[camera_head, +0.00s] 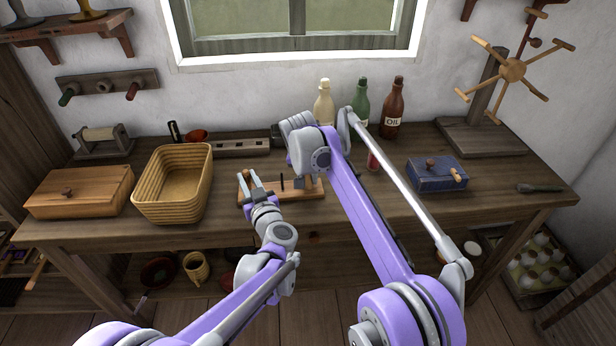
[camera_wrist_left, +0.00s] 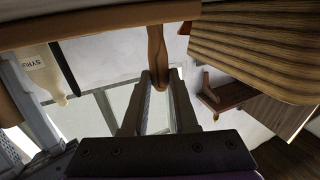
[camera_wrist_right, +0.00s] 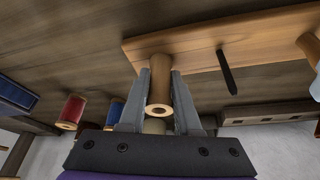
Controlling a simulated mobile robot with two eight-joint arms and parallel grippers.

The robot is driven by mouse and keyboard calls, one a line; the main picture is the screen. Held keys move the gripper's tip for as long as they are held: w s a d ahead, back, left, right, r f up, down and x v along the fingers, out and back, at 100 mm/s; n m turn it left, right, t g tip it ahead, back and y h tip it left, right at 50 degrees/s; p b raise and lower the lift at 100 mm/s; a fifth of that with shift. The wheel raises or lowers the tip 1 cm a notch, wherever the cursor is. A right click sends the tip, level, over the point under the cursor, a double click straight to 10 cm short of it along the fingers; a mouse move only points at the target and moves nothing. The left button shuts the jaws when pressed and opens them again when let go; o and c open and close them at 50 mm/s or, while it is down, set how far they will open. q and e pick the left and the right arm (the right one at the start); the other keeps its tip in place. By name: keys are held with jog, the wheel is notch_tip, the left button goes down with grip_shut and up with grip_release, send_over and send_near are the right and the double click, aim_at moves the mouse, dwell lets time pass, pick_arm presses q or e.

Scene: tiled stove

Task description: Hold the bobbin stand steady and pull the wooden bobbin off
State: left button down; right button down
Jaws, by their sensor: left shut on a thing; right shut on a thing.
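The bobbin stand is a light wooden board (camera_head: 294,194) on the bench, with a bare black peg (camera_head: 283,181); both also show in the right wrist view, as the board (camera_wrist_right: 205,43) and peg (camera_wrist_right: 228,72). My left gripper (camera_head: 257,179) is at the stand's left end, shut on an upright wooden post (camera_wrist_left: 156,45). My right gripper (camera_wrist_right: 158,76) is shut on the wooden bobbin (camera_wrist_right: 160,90), upright over the right part of the board. The bobbin's holed end faces the wrist camera. Its far end looks close to the board; I cannot tell whether they touch. My right arm mostly hides it in the head view.
A wicker basket (camera_head: 175,206) and wooden box (camera_head: 79,191) stand left. A blue box (camera_head: 437,174) stands right. Bottles (camera_head: 361,103) line the back. Red (camera_wrist_right: 72,112) and blue (camera_wrist_right: 116,112) spools stand near the bobbin. The front bench strip right of the stand looks clear.

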jog(key=c, duration=1.2)
grip_release()
jog(key=shift+c, duration=0.2)
grip_shut()
jog(key=shift+r, duration=0.15)
jog(key=shift+w+r, duration=0.1)
jog(key=shift+r, duration=4)
pick_arm(q)
jog(key=c, duration=0.6)
grip_release()
